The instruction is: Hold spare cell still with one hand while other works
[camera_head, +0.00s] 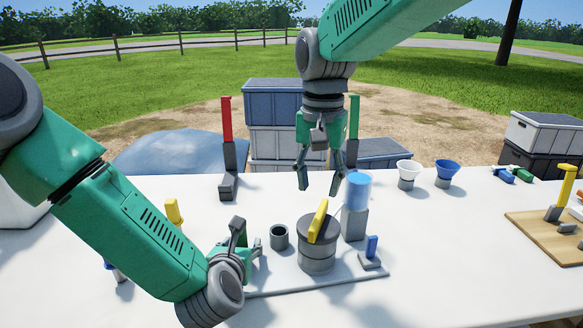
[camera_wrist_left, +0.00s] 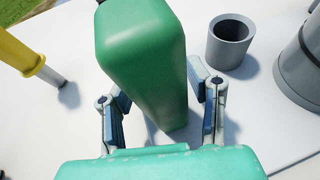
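My left gripper (camera_head: 250,252) is low over the table at the left end of the white tray (camera_head: 330,283). In the left wrist view, a tall green block (camera_wrist_left: 145,55) stands between its two fingers (camera_wrist_left: 165,110); I cannot tell if both press on it or if it is the spare cell. A dark grey upright piece (camera_head: 238,232) shows at this gripper in the head view. My right gripper (camera_head: 320,185) points down with its fingers apart and empty, above and behind a grey round pot (camera_head: 317,258) with a yellow handle (camera_head: 318,220).
A grey cup (camera_head: 279,237) stands between my left gripper and the pot; it also shows in the left wrist view (camera_wrist_left: 231,42). A blue cylinder (camera_head: 357,192) on a grey block stands right of the pot. Funnels (camera_head: 446,170) stand farther right. The table's right front is clear.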

